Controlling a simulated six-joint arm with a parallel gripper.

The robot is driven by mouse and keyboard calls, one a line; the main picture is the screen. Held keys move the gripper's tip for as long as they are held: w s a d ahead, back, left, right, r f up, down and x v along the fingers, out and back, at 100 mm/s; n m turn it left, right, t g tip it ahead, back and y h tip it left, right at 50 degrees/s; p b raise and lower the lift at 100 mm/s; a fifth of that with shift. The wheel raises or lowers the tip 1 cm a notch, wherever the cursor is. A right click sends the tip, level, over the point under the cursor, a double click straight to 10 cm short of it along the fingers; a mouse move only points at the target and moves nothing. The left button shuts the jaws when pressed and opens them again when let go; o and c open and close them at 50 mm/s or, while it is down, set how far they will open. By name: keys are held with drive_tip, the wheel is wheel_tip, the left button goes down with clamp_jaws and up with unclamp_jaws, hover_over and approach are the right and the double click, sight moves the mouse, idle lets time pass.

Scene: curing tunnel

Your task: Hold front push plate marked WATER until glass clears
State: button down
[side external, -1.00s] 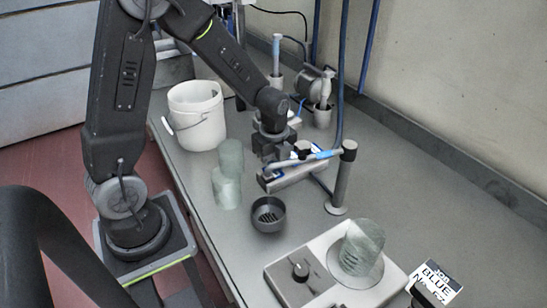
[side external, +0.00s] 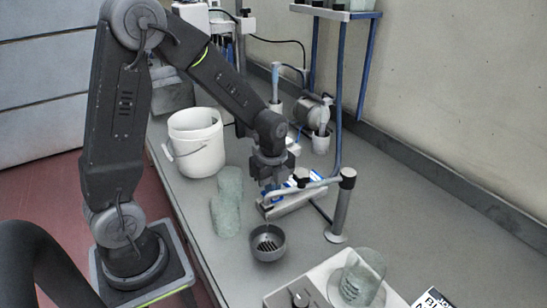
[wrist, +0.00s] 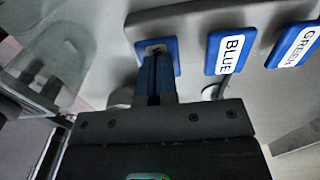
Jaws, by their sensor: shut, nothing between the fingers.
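A clear glass (side external: 361,277) stands on the white unit at the front right. A faint thin line shows above the dark round cup (side external: 268,243).
A tap-like post (side external: 341,205) with a horizontal arm stands right of my gripper. Two pale greenish glass shapes (side external: 227,213) and a white bucket (side external: 198,145) are to its left. A knob sits on the white unit (side external: 322,270).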

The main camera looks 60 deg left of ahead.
wheel_tip(320, 180, up, 13)
drive_tip(key=shift+w+f, duration=0.15)
drive_tip(key=shift+w, duration=0.1)
idle(0.8)
drive_tip(key=s+d+r+n+t, duration=0.2)
drive_tip(key=s+d+n, duration=0.1)
drive_tip(key=s+n, duration=0.4)
drive_tip(key=s+d+r+n+t, duration=0.3)
drive_tip(key=s+n, duration=0.4)
drive_tip(key=n, duration=0.4)
drive_tip(key=shift+d+t, duration=0.3)
drive_tip(key=shift+d, duration=0.2)
